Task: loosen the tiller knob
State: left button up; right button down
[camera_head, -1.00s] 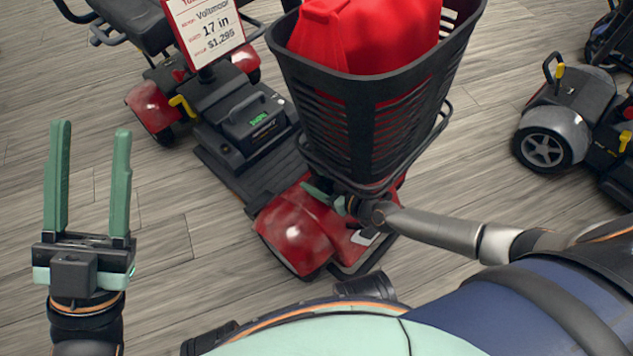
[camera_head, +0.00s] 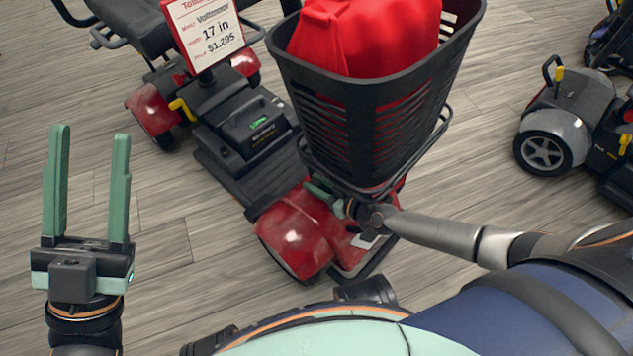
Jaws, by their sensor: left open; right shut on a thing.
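A red mobility scooter (camera_head: 297,232) stands in front of me, with a black basket (camera_head: 345,120) on its front. My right gripper (camera_head: 322,190) reaches in under the basket, at the tiller's base. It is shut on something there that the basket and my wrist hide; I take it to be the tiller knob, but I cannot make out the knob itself. My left gripper (camera_head: 88,185) is open and empty, fingers pointing up the picture, over bare floor left of the scooter.
A red bag (camera_head: 365,38) fills the basket. A price sign (camera_head: 207,32) stands by the scooter's seat, and a black battery box (camera_head: 258,128) sits on its deck. A grey scooter (camera_head: 560,125) is at the right. Wooden floor (camera_head: 160,215) is clear around my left gripper.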

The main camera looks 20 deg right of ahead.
jog(key=shift+r+p, duration=0.1)
jog(key=shift+p, duration=0.25)
jog(key=g+p, duration=0.1)
jog(key=p, duration=0.2)
jog(key=g+h+p, duration=0.1)
jog(key=p, duration=0.3)
jog(key=shift+w+a+r, duration=0.1)
jog(key=shift+w+r, duration=0.05)
jog(key=shift+w, duration=0.15)
jog(key=shift+p, duration=0.65)
pick_arm(q)
notch_tip(320, 180, up, 10)
jog(key=a+t, duration=0.1)
jog(key=shift+s, duration=0.25)
pick_arm(e)
jog(key=shift+f+g, duration=0.3)
jog(key=shift+f, duration=0.05)
pick_arm(q)
jog(key=shift+a, duration=0.1)
pick_arm(e)
jog(key=c, duration=0.6)
grip_release()
jog(key=shift+c, duration=0.2)
